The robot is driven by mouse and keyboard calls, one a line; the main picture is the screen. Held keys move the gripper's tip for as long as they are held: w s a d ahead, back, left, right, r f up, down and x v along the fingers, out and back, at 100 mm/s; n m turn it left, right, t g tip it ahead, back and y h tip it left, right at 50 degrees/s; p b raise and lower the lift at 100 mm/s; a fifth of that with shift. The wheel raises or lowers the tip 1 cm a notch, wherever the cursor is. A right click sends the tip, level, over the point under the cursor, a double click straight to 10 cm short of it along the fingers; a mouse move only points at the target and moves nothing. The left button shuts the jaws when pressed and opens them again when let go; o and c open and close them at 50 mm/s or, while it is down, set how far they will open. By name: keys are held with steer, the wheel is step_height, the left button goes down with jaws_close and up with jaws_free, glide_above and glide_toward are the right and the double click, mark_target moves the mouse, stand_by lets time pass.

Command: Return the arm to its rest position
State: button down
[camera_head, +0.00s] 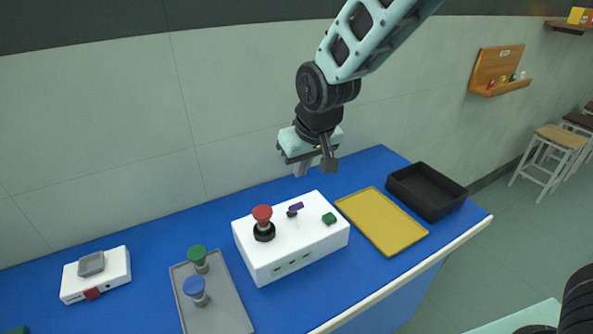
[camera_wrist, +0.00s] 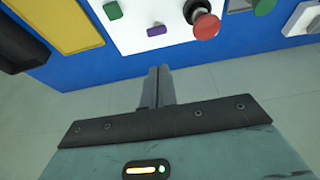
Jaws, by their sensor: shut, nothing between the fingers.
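My gripper (camera_wrist: 160,73) is shut and empty in the wrist view, its two fingers pressed together. In the head view my gripper (camera_head: 301,170) hangs in the air near the wall, above the back edge of the blue bench (camera_head: 215,208). My arm reaches down to it from the top right. Below it on the bench stands a white box (camera_head: 290,254) with a red knob (camera_head: 262,213), a purple lever (camera_head: 295,207) and a green button (camera_head: 329,218). The gripper is apart from all of these.
A yellow tray (camera_head: 382,222) and a black bin (camera_head: 426,190) lie to the right of the box. A grey tray (camera_head: 230,310) with a green-topped and a blue-topped piece is left. A small white device (camera_head: 112,277) is farther left. The wall (camera_head: 90,150) is close behind.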

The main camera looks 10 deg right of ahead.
stand_by(0.3)
steer(key=s+r+n+g, duration=0.2)
steer(key=s+n+g, duration=0.2)
steer(key=s, duration=2.4)
steer(key=shift+d+n+h, duration=0.15)
steer(key=shift+n+h, duration=0.15)
